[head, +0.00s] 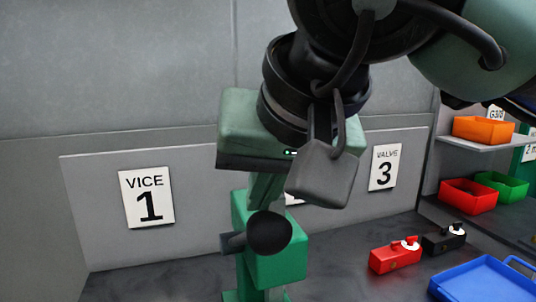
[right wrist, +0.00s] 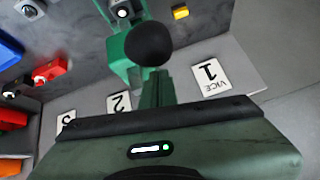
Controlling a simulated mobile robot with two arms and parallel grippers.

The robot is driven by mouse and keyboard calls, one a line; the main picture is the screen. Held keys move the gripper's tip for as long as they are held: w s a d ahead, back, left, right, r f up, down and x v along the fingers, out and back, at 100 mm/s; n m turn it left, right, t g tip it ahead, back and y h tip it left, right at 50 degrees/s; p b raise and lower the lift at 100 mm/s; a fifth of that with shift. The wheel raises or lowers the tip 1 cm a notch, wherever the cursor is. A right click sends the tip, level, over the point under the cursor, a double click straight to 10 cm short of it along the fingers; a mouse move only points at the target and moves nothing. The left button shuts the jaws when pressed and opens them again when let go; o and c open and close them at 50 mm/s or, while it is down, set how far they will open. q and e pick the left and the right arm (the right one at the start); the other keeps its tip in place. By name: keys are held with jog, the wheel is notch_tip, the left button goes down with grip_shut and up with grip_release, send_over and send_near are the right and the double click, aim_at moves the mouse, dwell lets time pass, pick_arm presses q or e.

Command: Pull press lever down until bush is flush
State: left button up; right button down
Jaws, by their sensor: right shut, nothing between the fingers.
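The green press (head: 275,255) stands on the bench in the lower middle of the head view. Its lever ends in a black ball knob (head: 269,233), and a short grey piece shows left of the knob. My right gripper (head: 264,203) comes down from above, its green fingers shut and empty, with the tips just above the knob. In the right wrist view the fingers (right wrist: 157,85) point at the knob (right wrist: 148,44), which overlaps their tips; whether they touch I cannot tell. The press (right wrist: 120,60) shows behind. I cannot make out the bush. My left gripper is out of view.
The back panel carries signs VICE 1 (head: 147,197) and VALVE 3 (head: 384,167). Right of the press are a red block (head: 394,259), a black block (head: 443,240) and a blue tray (head: 485,283). Bins, including an orange one (head: 483,130), stand at far right.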

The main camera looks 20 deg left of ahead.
jog(key=shift+s+d+f, duration=0.15)
jog(key=shift+s+f, duration=0.2)
jog(key=shift+f, duration=0.05)
jog(key=shift+f+b, duration=0.25)
jog(key=shift+b, duration=0.1)
jog(key=s+d+f+t+y+b, duration=0.1)
jog(key=s+d+f+t+b, duration=0.1)
jog(key=s+f+b, duration=0.3)
notch_tip(320, 180, down, 4)
jog(key=d+b, duration=0.1)
jog(key=b, duration=0.7)
jog(key=shift+d+t+y, duration=0.2)
jog(key=shift+t+y, duration=0.1)
jog(key=shift+y, duration=0.1)
jog(key=shift+f, duration=0.1)
